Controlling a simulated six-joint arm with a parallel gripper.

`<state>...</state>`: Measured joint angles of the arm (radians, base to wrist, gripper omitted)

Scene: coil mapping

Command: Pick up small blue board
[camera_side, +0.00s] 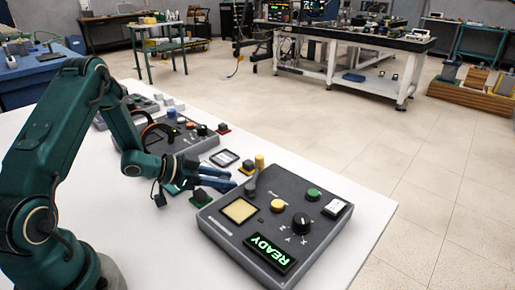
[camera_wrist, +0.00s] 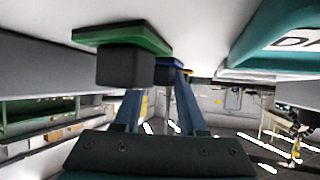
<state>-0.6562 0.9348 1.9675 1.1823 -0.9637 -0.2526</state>
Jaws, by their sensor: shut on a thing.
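The small blue board (camera_side: 247,171) carries a dark block and shows beside the grey control box in the side view. In the wrist view the blue board (camera_wrist: 173,62) is at the far end of my fingers, partly hidden by a nearer green board. My gripper (camera_side: 232,179) has blue fingers reaching right to the board, and it is shut on it. In the wrist view my gripper (camera_wrist: 160,82) shows its two fingers running toward the board's dark block. Whether the board is clear of the table cannot be told.
The green board (camera_side: 201,198) with its dark block sits close beside my fingers. The control box (camera_side: 275,225), with a lit READY display, stands to the right.

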